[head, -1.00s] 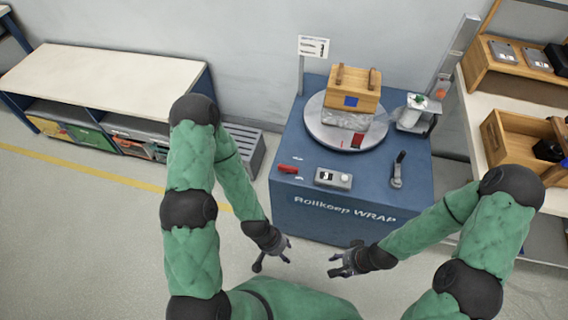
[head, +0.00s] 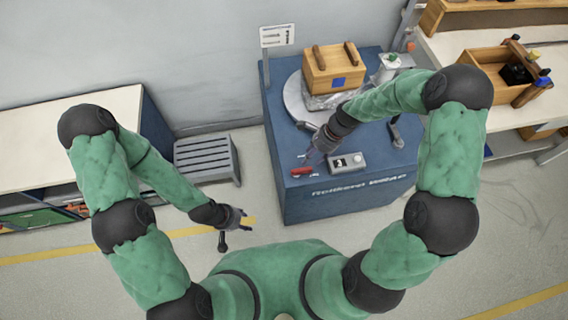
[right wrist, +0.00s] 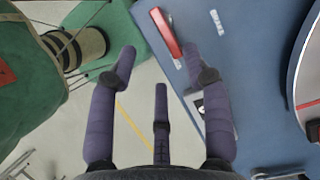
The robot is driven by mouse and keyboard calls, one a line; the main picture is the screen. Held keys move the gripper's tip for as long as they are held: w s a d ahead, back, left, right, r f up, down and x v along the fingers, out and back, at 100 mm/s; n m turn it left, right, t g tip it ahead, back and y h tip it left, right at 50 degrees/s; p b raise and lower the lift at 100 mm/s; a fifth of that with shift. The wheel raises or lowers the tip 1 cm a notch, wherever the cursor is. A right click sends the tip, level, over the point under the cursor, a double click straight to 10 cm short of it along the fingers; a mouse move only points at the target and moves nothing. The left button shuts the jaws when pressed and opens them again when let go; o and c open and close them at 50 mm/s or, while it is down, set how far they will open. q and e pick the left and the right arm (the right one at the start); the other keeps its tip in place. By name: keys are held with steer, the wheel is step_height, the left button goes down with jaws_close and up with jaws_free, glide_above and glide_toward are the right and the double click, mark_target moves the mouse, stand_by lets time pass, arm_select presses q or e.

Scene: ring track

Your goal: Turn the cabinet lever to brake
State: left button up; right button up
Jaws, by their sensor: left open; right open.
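A blue wrapping cabinet (head: 345,200) stands ahead of me, lettered along its front edge. A red lever (head: 302,172) lies at the front left of its top; it also shows at the top of the right wrist view (right wrist: 165,32), beside small white labels too small to read. My right gripper (head: 310,156) is open and empty, just above and behind the red lever in the head view. In the right wrist view its spread fingers (right wrist: 158,66) are below the lever, apparently not touching it. My left gripper (head: 232,228) is open and empty over the floor, left of the cabinet.
A grey control box (head: 346,163) sits right of the red lever. A dark handle (head: 396,133) stands further right. The turntable (head: 296,103) carries a wrapped load and a wooden box (head: 334,72). A grey slatted step (head: 207,160) stands left of the cabinet.

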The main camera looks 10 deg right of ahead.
mark_target(299, 171)
steer(key=b+x, duration=0.4)
steer(key=x, duration=0.6)
steer(key=shift+a+f, duration=0.15)
steer(key=shift+f, duration=0.15)
jaws_close()
